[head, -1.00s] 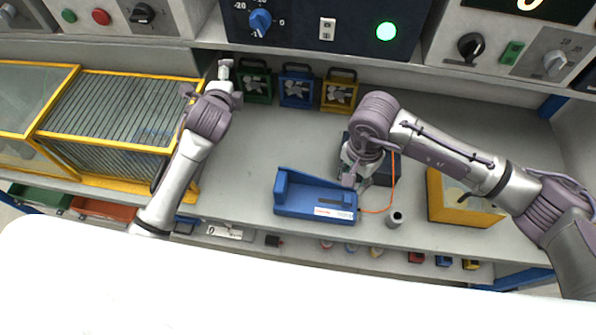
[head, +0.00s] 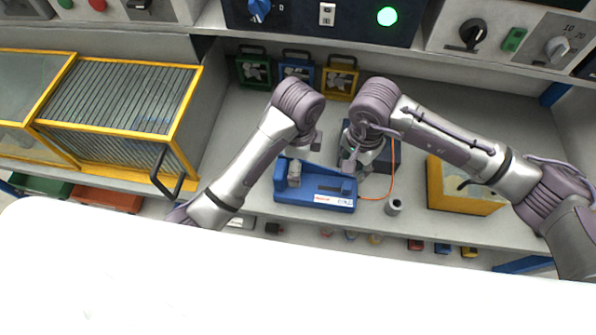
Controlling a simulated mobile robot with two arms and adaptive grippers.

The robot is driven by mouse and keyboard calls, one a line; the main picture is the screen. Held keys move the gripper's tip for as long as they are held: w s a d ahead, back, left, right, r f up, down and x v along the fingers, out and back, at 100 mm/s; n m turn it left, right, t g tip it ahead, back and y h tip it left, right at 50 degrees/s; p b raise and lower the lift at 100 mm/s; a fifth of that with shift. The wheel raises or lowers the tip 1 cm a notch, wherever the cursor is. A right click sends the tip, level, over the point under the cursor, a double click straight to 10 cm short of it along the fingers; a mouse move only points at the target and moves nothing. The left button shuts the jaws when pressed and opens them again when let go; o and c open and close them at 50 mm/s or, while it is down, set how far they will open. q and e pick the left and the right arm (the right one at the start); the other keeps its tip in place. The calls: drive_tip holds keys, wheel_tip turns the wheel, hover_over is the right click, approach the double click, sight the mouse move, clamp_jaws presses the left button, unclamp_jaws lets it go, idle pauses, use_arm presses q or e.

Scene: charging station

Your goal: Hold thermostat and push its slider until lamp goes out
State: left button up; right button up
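A blue device (head: 315,196) with a white label and an orange cable, apparently the thermostat, lies on the grey bench with a raised block at its left end. I cannot make out its slider clearly. The round green lamp (head: 387,16) on the dark panel is lit. My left gripper (head: 301,160) points down at the raised left end; a grey fingertip shows there, but contact is unclear. My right gripper (head: 351,162) is just behind the device's right part. Wrists and links hide much of both grippers, so their openings are unclear.
A dark blue box (head: 392,153) stands behind my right gripper. A small grey cylinder (head: 394,207) and a yellow box (head: 462,196) are to the right. Green, blue and yellow framed items (head: 340,78) stand at the back. A yellow-framed rack (head: 120,100) is at the left.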

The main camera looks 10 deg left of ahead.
sight(316, 185)
use_arm(q)
wheel_tip(316, 185, down, 13)
drive_tip(key=shift+f, duration=0.1)
idle(0.3)
drive_tip(key=shift+a, duration=0.1)
drive_tip(key=c, duration=1)
use_arm(e)
drive_tip(key=shift+d+f+n, duration=0.1)
drive_tip(key=shift+d+n, duration=0.05)
drive_tip(key=shift+n, duration=0.15)
drive_tip(key=c, duration=0.5)
drive_tip(key=shift+d+f+n, duration=0.15)
drive_tip(key=shift+d+n, duration=0.1)
drive_tip(key=shift+n, duration=0.25)
clamp_jaws()
drive_tip(key=shift+d+f+n, duration=0.4)
drive_tip(key=shift+f+n, duration=0.55)
drive_tip(key=shift+f, duration=0.8)
drive_tip(key=shift+d+f+n, duration=0.45)
drive_tip(key=shift+f+n, duration=0.55)
drive_tip(key=shift+f, duration=0.7)
drive_tip(key=shift+d+f+n, duration=0.4)
drive_tip(key=shift+f+n, duration=0.55)
drive_tip(key=shift+f, duration=0.8)
